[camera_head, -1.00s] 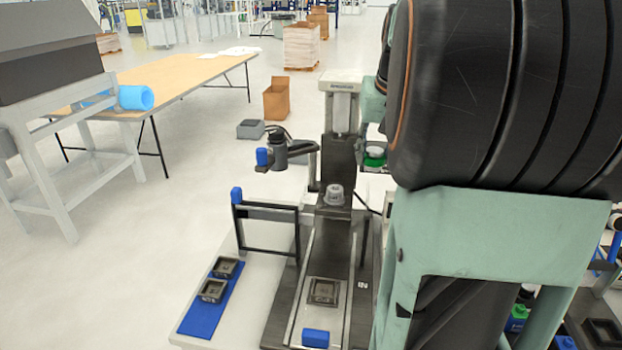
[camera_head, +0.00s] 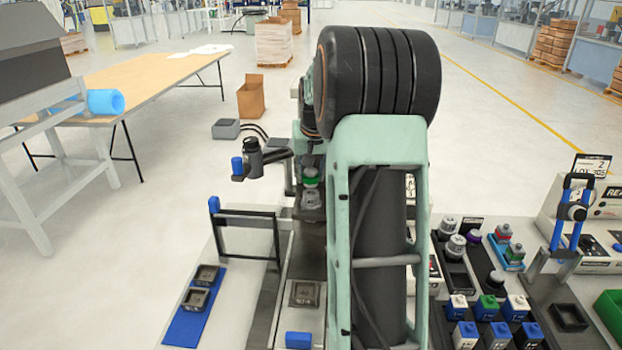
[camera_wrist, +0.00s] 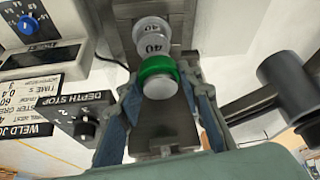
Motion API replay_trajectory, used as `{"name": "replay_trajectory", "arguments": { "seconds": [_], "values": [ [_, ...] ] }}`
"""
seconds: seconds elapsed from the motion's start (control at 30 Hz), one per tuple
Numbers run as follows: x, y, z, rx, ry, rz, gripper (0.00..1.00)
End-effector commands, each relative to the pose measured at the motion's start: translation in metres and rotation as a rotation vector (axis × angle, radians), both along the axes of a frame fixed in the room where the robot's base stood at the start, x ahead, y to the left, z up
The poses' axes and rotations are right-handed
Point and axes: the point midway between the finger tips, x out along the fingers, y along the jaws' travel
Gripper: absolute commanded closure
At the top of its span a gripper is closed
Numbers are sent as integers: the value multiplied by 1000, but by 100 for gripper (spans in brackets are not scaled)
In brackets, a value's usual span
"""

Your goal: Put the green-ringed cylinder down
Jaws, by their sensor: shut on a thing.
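The green-ringed cylinder (camera_wrist: 158,68) has a pale grey body and a bright green band. My gripper (camera_wrist: 162,84) is shut on it, a finger on each side. In the head view the cylinder (camera_head: 311,181) shows just left of my arm, while the fingers are largely hidden. A grey round piece marked 40 (camera_wrist: 152,42) is right by the cylinder's far end; in the head view this piece (camera_head: 312,199) appears just below the green band. I cannot tell whether the two touch.
A dark press-like station with a square nest (camera_head: 304,293) stands in front. A blue mat (camera_head: 187,327) with two square parts is at left. A depth-stop knob (camera_wrist: 85,126) and a dark cylinder (camera_wrist: 287,83) flank my gripper.

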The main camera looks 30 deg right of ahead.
Motion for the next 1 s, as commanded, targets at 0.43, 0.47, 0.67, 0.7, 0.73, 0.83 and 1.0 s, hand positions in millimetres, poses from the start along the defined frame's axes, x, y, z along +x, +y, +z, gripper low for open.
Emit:
{"name": "replay_trajectory", "arguments": {
  "seconds": [0.43, 0.47, 0.67, 0.7, 0.73, 0.83, 1.0],
  "values": [
    [-2, 0, -23, 0, 2, -1, 95],
    [-2, 0, -24, 0, 2, -1, 95],
    [-2, 0, -26, 1, 3, -1, 55],
    [-2, 0, -26, 1, 3, -1, 50],
    [-2, 0, -26, 1, 3, -1, 50],
    [-2, 0, -26, 1, 3, -1, 50],
    [-2, 0, -25, 1, 3, -1, 50]
  ]
}}
